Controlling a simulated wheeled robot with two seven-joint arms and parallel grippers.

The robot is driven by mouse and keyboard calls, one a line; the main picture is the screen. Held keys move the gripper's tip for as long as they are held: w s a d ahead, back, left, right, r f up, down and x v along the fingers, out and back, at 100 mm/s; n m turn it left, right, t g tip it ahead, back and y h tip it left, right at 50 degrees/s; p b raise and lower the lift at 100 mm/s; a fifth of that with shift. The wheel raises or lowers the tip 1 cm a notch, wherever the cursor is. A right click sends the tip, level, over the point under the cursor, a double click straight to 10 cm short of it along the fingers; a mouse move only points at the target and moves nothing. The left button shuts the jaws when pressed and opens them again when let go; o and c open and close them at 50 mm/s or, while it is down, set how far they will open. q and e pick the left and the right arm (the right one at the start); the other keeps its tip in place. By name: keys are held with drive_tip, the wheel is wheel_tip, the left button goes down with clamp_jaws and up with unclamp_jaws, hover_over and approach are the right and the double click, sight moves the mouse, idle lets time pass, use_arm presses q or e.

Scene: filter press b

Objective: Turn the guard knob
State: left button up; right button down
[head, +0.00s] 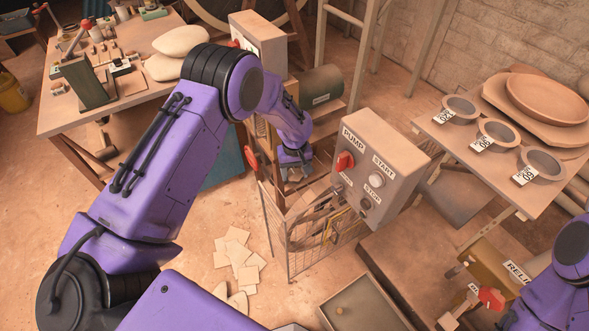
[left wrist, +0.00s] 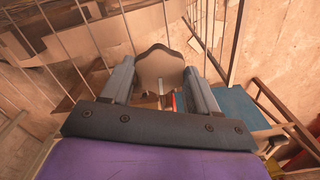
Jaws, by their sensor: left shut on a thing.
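My left gripper (head: 297,172) reaches down at the top of a wire mesh guard (head: 290,248), left of the pump control box. In the left wrist view my left gripper (left wrist: 160,88) has its two fingers on either side of a tan, lobed knob (left wrist: 160,66), shut on it. In the head view the gripper mostly hides this knob. How far the knob is turned cannot be told. My right arm shows at the lower right edge of the head view, but its gripper is not visible.
The pump control box (head: 372,165) with a red switch (head: 345,161) stands close to the gripper's right. A table with labelled bowls (head: 498,133) is at the right. A cluttered workbench (head: 150,75) is at the back left. Pale sheets (head: 238,255) lie on the floor.

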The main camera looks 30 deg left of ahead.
use_arm(q)
drive_tip(key=m, duration=0.4)
drive_tip(key=shift+w+m, duration=0.1)
drive_tip(key=shift+m, duration=0.2)
drive_tip(key=m, duration=0.3)
drive_tip(key=shift+m+p, duration=0.3)
drive_tip(key=m, duration=0.4)
drive_tip(key=shift+m, duration=1.8)
drive_tip(key=shift+r, duration=0.1)
drive_tip(key=o, duration=1.1)
drive_tip(key=shift+c, duration=0.2)
